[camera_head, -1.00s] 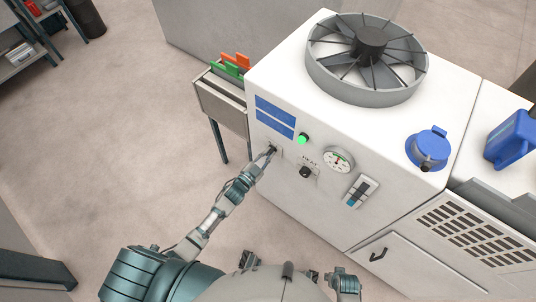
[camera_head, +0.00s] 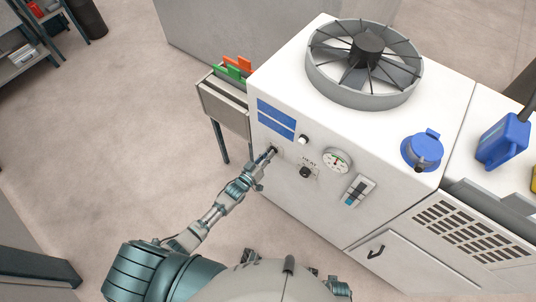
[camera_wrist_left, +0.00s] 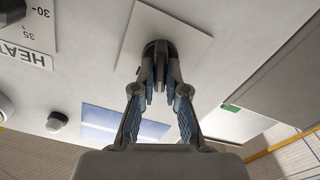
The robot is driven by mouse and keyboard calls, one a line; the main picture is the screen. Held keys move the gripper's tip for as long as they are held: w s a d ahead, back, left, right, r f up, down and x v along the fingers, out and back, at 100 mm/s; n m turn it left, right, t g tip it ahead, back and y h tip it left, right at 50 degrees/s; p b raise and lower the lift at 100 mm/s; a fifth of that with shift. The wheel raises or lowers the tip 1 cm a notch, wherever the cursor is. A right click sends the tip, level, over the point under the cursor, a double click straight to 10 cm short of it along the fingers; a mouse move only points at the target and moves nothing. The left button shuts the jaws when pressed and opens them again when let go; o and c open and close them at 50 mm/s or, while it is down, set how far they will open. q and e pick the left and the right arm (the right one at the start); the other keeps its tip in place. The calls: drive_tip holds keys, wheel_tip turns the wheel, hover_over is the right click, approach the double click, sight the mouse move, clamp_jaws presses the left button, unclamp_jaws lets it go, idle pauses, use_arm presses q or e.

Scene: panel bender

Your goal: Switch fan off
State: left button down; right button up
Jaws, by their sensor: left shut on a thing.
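The fan (camera_head: 366,62) sits in a round grey housing on top of the white machine. A dark knob (camera_wrist_left: 157,48) on a pale square plate (camera_wrist_left: 190,34) is on the machine's front. My left gripper (camera_head: 272,151) is at that knob, and in the left wrist view its fingers (camera_wrist_left: 160,75) are closed around it. The fingers partly hide the knob. The round indicator lamp (camera_head: 303,140) above and right of the gripper is white and unlit. My right gripper cannot be made out in the head view.
A HEAT knob (camera_head: 305,172), a round gauge (camera_head: 337,161) and a switch panel (camera_head: 359,190) are to the right on the front. A blue cap (camera_head: 422,150) and blue canister (camera_head: 503,140) are on top. A cart (camera_head: 222,103) stands left; floor there is free.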

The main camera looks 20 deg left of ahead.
use_arm(q)
drive_tip(key=shift+s+f+n, duration=0.2)
drive_tip(key=shift+f+n, duration=0.3)
drive_tip(key=shift+n, duration=0.2)
drive_tip(key=c, duration=1.2)
unclamp_jaws()
drive_tip(key=v, duration=1.1)
drive_tip(key=shift+s+a+r, duration=0.25)
drive_tip(key=shift+s, duration=0.1)
